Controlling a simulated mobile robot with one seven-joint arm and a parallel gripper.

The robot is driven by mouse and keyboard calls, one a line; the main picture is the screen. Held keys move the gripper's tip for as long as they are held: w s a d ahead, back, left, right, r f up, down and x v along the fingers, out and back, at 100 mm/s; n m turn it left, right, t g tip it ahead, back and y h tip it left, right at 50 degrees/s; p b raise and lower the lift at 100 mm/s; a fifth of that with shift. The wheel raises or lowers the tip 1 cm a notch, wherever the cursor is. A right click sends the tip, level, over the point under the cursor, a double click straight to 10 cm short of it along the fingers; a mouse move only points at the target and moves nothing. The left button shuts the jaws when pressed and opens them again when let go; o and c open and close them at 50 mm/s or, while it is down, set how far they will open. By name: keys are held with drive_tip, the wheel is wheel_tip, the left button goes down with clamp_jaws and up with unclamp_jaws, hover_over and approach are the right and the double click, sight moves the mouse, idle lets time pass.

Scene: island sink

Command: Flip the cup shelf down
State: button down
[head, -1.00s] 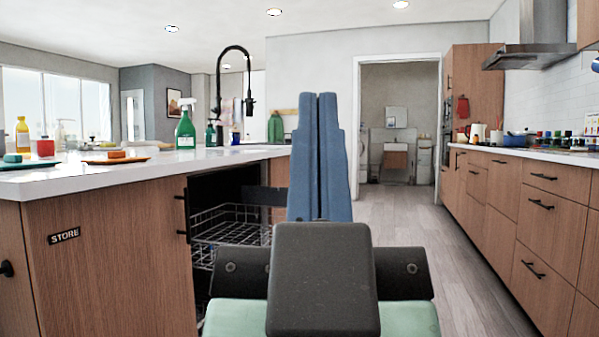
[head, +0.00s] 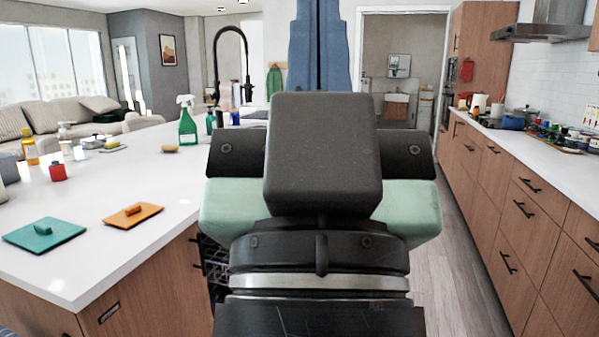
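The dishwasher (head: 214,268) in the island shows only as a thin strip with a bit of dark wire rack, just left of my arm. My arm's grey and green links cover the rest of it. The cup shelf cannot be made out. My gripper cannot be made out; my arm fills the middle of the head view, and the blue upright part behind it runs out of the top of the picture.
The white island countertop (head: 130,190) is at the left, with a teal board (head: 44,234), an orange board (head: 133,215) and a green spray bottle (head: 187,127). Wooden cabinets (head: 510,205) line the right. A floor aisle (head: 458,262) runs between.

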wheel_tip(320, 180, up, 21)
drive_tip(key=p, duration=1.8)
drive_tip(key=shift+f, duration=0.15)
